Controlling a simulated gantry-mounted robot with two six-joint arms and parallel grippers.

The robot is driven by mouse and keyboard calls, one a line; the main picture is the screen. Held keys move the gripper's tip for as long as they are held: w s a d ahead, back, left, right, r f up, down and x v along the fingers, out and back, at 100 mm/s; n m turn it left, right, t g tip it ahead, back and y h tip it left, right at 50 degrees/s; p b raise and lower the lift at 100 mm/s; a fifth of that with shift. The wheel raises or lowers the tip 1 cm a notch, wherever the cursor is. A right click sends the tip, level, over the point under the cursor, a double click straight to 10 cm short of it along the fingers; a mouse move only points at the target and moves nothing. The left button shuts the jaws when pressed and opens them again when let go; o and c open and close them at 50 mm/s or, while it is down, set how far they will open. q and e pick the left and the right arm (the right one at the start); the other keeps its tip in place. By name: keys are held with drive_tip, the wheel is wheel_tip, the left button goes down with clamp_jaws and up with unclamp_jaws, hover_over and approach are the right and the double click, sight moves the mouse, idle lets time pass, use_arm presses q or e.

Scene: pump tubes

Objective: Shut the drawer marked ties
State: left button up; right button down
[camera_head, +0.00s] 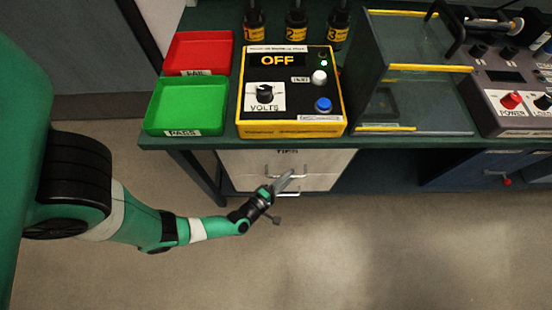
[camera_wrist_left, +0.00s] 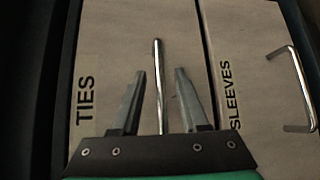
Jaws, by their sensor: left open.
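The ties drawer (camera_head: 240,160) is a pale front below the bench's front edge in the head view. In the left wrist view, its front (camera_wrist_left: 110,60) fills the left and middle, with TIES printed on it. Its metal bar handle (camera_wrist_left: 158,60) shows between the two fingers of my left gripper (camera_wrist_left: 159,74). In the head view, my left gripper (camera_head: 288,180) is open in front of the drawers. I cannot tell whether it touches the handle, or how far the drawer stands out. My right gripper is not in view.
The sleeves drawer (camera_wrist_left: 250,60) lies beside the ties drawer, with its own bar handle (camera_wrist_left: 296,90). On the bench stand a red tray (camera_head: 198,50), a green tray (camera_head: 187,103) and a yellow control box (camera_head: 290,130). The floor (camera_head: 400,240) in front is clear.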

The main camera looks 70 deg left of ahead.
use_arm(q)
drive_tip(key=p+v, duration=0.3)
drive_tip(key=v, duration=0.6)
drive_tip(key=shift+s, duration=0.3)
drive_tip(key=shift+d+r, duration=0.1)
drive_tip(key=shift+d, duration=0.05)
